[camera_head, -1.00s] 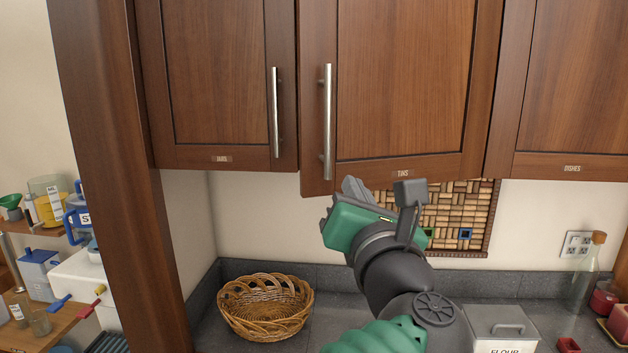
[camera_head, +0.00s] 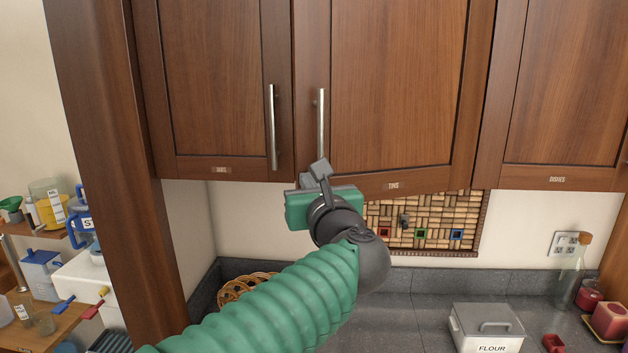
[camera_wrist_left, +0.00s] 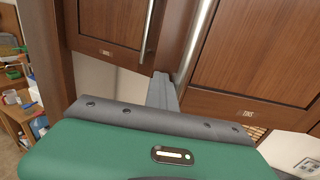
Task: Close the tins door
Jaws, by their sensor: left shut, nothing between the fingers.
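The tins door (camera_head: 395,90) is a brown wooden cabinet door with an upright silver handle (camera_head: 320,125) and a "TINS" label. It hangs slightly ajar, its handle side out from the cabinet. My left gripper (camera_head: 318,172) is shut and empty at the door's lower left corner, just below the handle, and hides that corner. In the left wrist view the fingers (camera_wrist_left: 162,92) point up at the seam between the tins door (camera_wrist_left: 250,50) and its left neighbour. I cannot tell whether they touch the door. My right gripper is out of view.
The jars door (camera_head: 215,90) at the left and the dishes door (camera_head: 565,85) at the right are shut. Below are a wicker basket (camera_head: 235,287), partly hidden by my arm, a flour tin (camera_head: 487,328) and a glass bottle (camera_head: 570,283). A wooden post (camera_head: 105,150) stands at left.

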